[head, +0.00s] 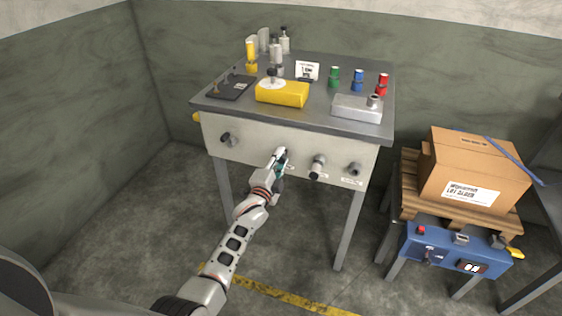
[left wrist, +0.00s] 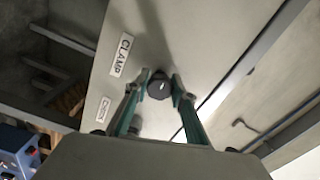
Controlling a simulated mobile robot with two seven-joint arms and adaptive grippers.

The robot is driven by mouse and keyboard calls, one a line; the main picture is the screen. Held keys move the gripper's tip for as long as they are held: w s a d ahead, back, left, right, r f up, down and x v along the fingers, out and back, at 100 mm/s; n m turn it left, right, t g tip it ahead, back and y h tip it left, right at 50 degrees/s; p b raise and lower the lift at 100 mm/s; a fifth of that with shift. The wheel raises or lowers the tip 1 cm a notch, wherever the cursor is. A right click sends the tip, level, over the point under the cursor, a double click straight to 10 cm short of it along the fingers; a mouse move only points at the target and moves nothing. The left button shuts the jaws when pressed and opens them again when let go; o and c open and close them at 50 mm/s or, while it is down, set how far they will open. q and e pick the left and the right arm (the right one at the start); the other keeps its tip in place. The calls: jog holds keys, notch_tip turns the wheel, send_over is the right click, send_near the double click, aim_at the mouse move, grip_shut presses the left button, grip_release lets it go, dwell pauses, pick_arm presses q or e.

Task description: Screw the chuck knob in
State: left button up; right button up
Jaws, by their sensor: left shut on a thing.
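My left gripper (head: 281,155) reaches up to the front panel of the steel workbench. In the left wrist view, its two green fingers (left wrist: 160,82) are shut on a dark round knob (left wrist: 159,90) on the panel, one finger on each side. A label reading CLAMP (left wrist: 121,55) is beside this knob. In the head view the gripper hides it. Other knobs on the panel are one at the left (head: 229,140), one just right of the gripper (head: 317,166) and one at the far right (head: 354,169). A second label (left wrist: 103,109) is too small to read surely. My right gripper is out of view.
The bench top (head: 225,107) holds a yellow block (head: 282,94), a grey block (head: 357,108), a dark plate (head: 231,88) and several small bottles. A cardboard box (head: 475,168) on a pallet and a blue machine (head: 455,253) stand at right. Floor at left is clear.

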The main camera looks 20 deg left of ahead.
pick_arm(q)
jog(key=m+b, duration=0.1)
jog(key=m, duration=0.1)
jog(key=f+m+b, duration=0.1)
jog(key=m, duration=0.1)
jog(key=shift+s+m, duration=0.15)
jog(key=shift+m, duration=0.25)
jog(key=shift+r+m+b, duration=0.1)
jog(key=shift+m+b, duration=0.25)
jog(key=shift+m, duration=0.25)
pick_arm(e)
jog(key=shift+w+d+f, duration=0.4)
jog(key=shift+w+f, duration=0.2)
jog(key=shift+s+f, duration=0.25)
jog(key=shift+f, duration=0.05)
pick_arm(q)
jog(key=o, duration=0.9)
jog(key=shift+r, duration=0.1)
jog(key=shift+o, duration=1.1)
jog(key=shift+r, duration=0.2)
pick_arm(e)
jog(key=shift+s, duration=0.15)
pick_arm(q)
jog(key=shift+r, duration=0.1)
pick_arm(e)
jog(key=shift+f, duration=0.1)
pick_arm(q)
jog(key=s, duration=1.2)
jog(key=shift+a, duration=0.15)
